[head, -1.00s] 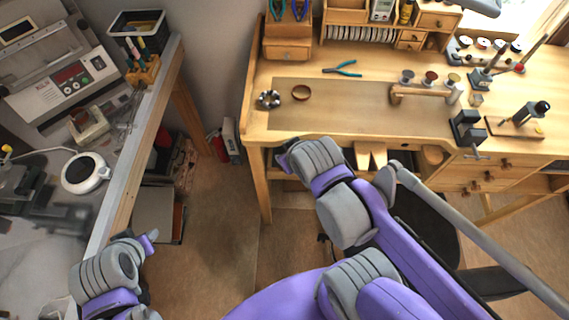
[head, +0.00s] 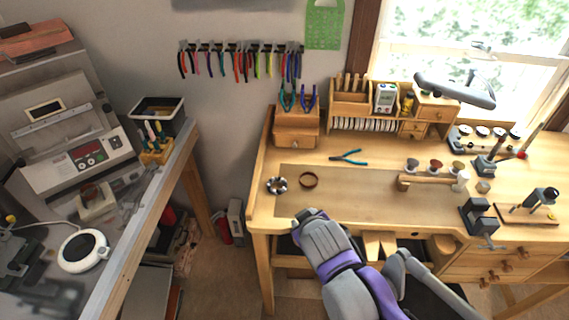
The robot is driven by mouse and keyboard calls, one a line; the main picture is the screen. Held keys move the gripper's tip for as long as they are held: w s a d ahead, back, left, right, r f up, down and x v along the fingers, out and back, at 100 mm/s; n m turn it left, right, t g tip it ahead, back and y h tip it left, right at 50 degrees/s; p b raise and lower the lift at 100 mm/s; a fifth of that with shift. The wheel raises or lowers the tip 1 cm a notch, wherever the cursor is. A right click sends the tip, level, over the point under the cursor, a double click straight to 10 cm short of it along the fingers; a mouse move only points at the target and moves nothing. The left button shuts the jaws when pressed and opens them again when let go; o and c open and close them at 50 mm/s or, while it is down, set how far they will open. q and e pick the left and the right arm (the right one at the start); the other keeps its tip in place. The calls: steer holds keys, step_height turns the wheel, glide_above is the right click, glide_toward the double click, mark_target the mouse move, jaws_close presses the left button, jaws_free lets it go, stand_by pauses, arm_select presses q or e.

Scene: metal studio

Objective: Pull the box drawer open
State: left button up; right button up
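A small wooden box (head: 296,128) stands at the back left of the workbench, with two pliers on its top. Its drawer front (head: 296,142) faces me with a small knob and looks flush, so the drawer appears shut. My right arm reaches up from the bottom. Its end, with my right gripper (head: 308,215), is at the bench's front edge, below and apart from the box. The fingers are too hidden to tell open from shut. My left gripper is not in view.
A side table (head: 188,150) stands at the left.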

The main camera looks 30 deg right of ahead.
steer(key=w+d+r+n+t+h+b, duration=0.2)
steer(key=w+d+r+n+t+b, duration=0.35)
steer(key=w+d+n, duration=0.75)
steer(key=n+y+b, duration=0.1)
steer(key=n+y, duration=0.5)
steer(key=n, duration=0.6)
glide_toward(295, 146)
steer(key=s, duration=0.3)
steer(key=shift+d+r+t, duration=0.1)
steer(key=shift+t, duration=0.25)
steer(key=shift+w+f+n, duration=0.2)
steer(key=shift+n, duration=0.1)
steer(key=x, duration=1)
steer(key=shift+w+p, duration=0.25)
steer(key=shift+p, duration=0.1)
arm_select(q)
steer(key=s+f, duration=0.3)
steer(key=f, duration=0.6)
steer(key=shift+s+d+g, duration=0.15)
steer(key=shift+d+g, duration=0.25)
arm_select(e)
jaws_close()
